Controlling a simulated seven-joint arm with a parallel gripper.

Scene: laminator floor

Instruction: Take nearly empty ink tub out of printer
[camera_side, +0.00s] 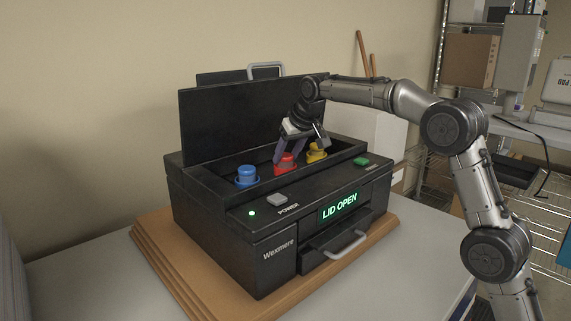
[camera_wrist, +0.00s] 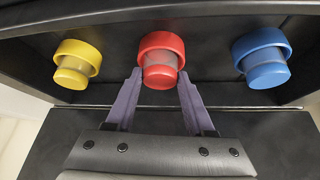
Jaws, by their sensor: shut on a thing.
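The printer (camera_side: 275,245) is black with its lid (camera_side: 250,115) raised and its display reading LID OPEN. In its open bay are three ink tubs in a row: a blue tub (camera_side: 246,176), a red tub (camera_side: 285,164) and a yellow tub (camera_side: 317,152). My gripper (camera_side: 288,158) reaches down into the bay with its purple fingers shut on the red tub, which still sits in the row. In the wrist view the fingers (camera_wrist: 160,83) flank the red tub (camera_wrist: 161,52), between the yellow tub (camera_wrist: 77,62) and the blue tub (camera_wrist: 262,57).
The printer stands on a wooden board (camera_side: 160,245) on a grey table (camera_side: 90,275). The raised lid rises just behind the bay. A wire shelf rack (camera_side: 440,175) with boxes is at the right. The table's left is clear.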

